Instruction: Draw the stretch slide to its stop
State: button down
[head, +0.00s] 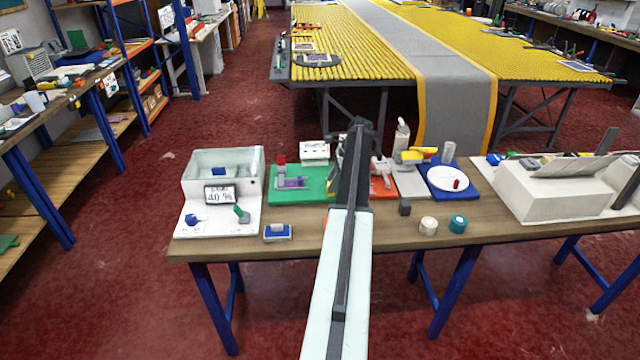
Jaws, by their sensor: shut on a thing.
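My arm reaches from the bottom centre over the wooden bench, and my gripper (356,132) is at its far end, between the green board and the red plate. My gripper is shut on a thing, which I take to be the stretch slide. My arm hides the jaws' grip and most of the slide, so I cannot tell how far along the slide stands. A green board (311,171) with a purple piece and a red-topped part lies to the left. A red plate (381,188) with a grey fixture lies just right of my arm.
On the bench (400,236), a white box with a "40 %" display (219,195) stands left. A blue board with a white dish (447,178), a cream roll (428,226) and a teal roll (458,224) are right. A large cream machine (545,200) stands far right.

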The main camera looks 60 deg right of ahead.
jog(key=shift+s+d, duration=0.3)
jog(key=shift+s, duration=0.1)
jog(key=c, duration=0.9)
grip_release()
jog(key=shift+s, duration=0.1)
jog(key=shift+r+p, duration=0.45)
jog(key=shift+p, duration=0.05)
jog(key=p+v, duration=0.6)
jog(key=v, duration=0.1)
